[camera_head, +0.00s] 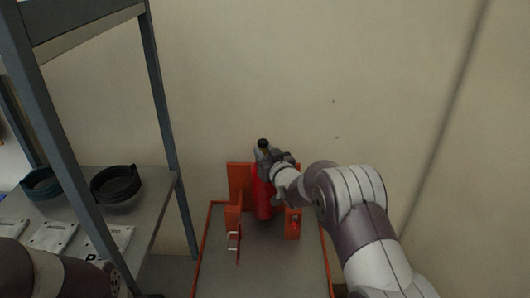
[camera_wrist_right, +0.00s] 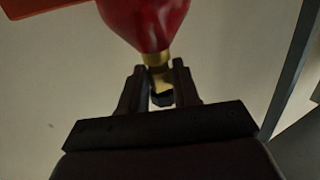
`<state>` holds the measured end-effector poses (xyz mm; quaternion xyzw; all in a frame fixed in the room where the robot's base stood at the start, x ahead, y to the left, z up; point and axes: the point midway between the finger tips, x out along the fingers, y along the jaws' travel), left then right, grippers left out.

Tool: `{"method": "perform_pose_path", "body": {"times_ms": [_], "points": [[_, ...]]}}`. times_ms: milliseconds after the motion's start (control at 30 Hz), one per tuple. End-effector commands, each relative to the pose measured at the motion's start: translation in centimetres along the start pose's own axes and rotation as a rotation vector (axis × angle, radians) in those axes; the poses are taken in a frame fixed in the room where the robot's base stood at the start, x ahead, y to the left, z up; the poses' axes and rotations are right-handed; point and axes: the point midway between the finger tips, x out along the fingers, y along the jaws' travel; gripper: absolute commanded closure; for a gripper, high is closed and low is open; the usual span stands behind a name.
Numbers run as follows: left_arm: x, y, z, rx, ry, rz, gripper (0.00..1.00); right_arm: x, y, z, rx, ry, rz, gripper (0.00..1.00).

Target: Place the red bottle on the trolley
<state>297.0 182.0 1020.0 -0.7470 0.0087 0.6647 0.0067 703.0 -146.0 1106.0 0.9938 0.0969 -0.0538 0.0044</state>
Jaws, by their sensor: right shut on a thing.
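The red bottle (camera_head: 262,197) is upright between the orange uprights of the trolley (camera_head: 262,262), over its grey deck. Whether its base touches the deck is hidden. My right gripper (camera_head: 268,156) is at the bottle's top and is shut on its neck. In the right wrist view the red bottle (camera_wrist_right: 147,22) shows its rounded shoulder and brass neck, with the dark fingers of my right gripper (camera_wrist_right: 160,84) on either side of the neck. Part of my left arm shows at the lower left of the head view; its gripper is out of the picture.
A grey metal shelf (camera_head: 150,215) with blue-grey posts stands left of the trolley. It holds round dark containers (camera_head: 117,183) and white labelled packets (camera_head: 55,236). A plain beige wall (camera_head: 300,70) is close behind the trolley. The front of the trolley deck is bare.

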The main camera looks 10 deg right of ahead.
Motion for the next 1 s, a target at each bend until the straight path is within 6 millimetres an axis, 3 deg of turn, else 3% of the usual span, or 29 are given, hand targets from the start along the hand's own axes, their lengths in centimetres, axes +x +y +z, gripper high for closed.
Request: {"method": "perform_pose_path", "body": {"times_ms": [267,633,667,733,1000], "points": [[-1.1,0.0,-0.1,0.0,0.0,0.0,0.43,0.4,0.0,3.1,-0.001,0.008,0.0,1.0],[-0.6,0.0,-0.1,0.0,0.0,0.0,0.43,0.5,0.0,3.6,-0.001,0.009,0.0,1.0],[-0.6,0.0,-0.1,0.0,0.0,0.0,0.43,0.4,0.0,4.2,0.0,-0.003,0.0,0.66],[-0.7,0.0,-0.1,0.0,0.0,0.0,0.43,0.4,0.0,4.1,0.0,-0.003,0.0,0.43],[-0.7,0.0,-0.1,0.0,0.0,0.0,0.43,0.4,0.0,4.0,0.0,-0.003,0.0,0.43]]}}
